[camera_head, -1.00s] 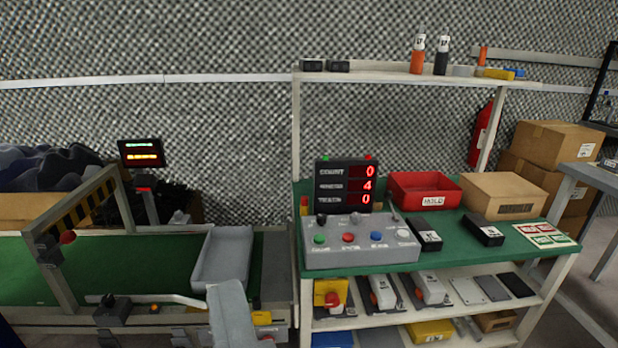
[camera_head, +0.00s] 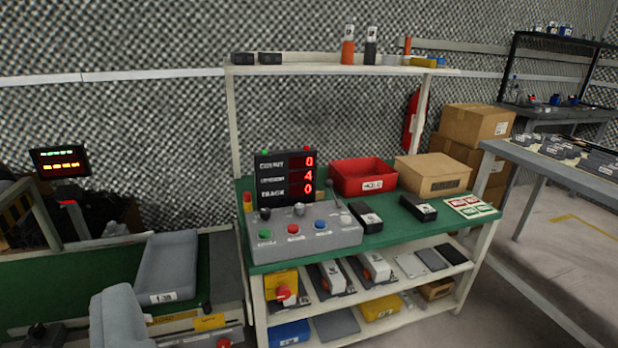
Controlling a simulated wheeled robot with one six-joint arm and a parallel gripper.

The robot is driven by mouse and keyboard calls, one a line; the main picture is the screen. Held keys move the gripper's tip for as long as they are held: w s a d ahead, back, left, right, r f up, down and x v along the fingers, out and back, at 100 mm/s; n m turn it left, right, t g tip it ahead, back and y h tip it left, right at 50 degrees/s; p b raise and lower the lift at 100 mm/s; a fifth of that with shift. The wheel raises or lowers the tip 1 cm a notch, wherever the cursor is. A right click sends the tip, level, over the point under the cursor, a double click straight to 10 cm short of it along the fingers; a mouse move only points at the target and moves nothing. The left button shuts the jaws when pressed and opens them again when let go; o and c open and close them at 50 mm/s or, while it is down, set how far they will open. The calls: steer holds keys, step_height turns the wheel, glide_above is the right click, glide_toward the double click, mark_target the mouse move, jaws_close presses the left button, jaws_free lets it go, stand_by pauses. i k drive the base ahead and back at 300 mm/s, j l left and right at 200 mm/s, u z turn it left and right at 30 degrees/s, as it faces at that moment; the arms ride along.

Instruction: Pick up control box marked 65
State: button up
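I cannot read a 65 on any box. Two small black boxes with white labels lie on the green bench top: a left black box (camera_head: 365,217) and a right black box (camera_head: 418,207). Their labels are too small to read. Several dark grey boxes (camera_head: 603,163) with labels lie on a grey table at the right, also unreadable. A grey control panel (camera_head: 305,240) with coloured buttons stands at the bench's front left. My gripper is not in view.
A counter display (camera_head: 287,177), a red bin (camera_head: 363,175) and a cardboard box (camera_head: 432,174) stand on the bench. A conveyor with a grey tray (camera_head: 166,266) is at the left. Open floor (camera_head: 560,225) shows between the bench and the right table (camera_head: 530,160).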

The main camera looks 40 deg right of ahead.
mark_target(424, 211)
steer(key=z, duration=1.65)
